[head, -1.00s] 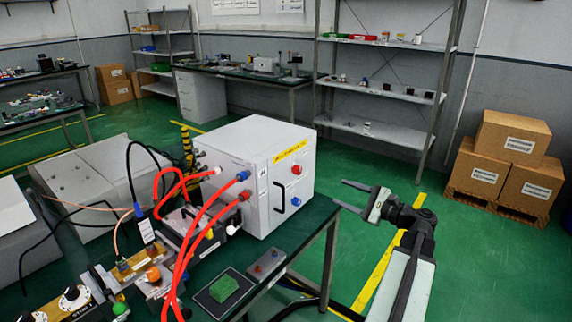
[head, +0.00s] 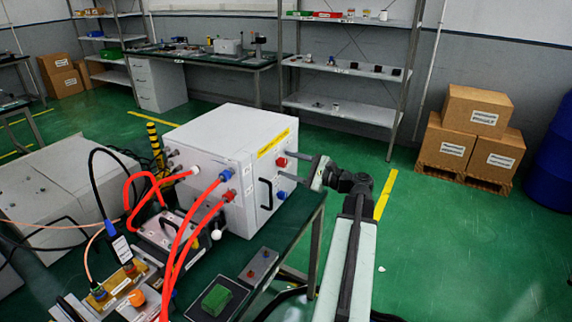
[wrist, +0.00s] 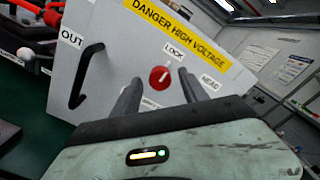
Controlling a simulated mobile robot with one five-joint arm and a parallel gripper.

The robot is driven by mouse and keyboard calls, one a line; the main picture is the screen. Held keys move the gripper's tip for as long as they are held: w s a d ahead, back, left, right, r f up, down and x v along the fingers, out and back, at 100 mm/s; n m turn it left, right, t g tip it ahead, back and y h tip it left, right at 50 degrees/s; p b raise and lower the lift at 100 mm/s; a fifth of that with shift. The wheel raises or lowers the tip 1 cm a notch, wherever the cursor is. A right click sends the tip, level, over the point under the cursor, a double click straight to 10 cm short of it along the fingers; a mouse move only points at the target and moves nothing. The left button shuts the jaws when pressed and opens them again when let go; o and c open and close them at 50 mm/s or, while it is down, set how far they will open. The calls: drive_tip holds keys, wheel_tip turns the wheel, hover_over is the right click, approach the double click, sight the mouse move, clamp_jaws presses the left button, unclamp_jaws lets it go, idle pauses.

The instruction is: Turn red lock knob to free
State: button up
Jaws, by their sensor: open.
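The red lock knob (head: 281,161) is on the front panel of the white high-voltage cabinet (head: 208,139). In the wrist view the knob (wrist: 159,78) has a pale mark and sits below a LOCK label (wrist: 173,49). Its mark points up towards that label. My gripper (head: 287,166) is open in front of the panel. In the wrist view its fingers (wrist: 159,84) stand apart, one on each side of the knob in the picture. Nothing is held. I cannot tell how far the fingertips are from the knob.
A blue knob (head: 281,195) sits below the red one in the head view. A black handle (head: 266,193) is to their left, also on the wrist view's left (wrist: 86,76). Red cables (head: 187,239) cross the bench. Open floor lies to the right.

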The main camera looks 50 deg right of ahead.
drive_tip(key=shift+w+a, duration=0.2)
drive_tip(key=shift+w, duration=0.45)
clamp_jaws()
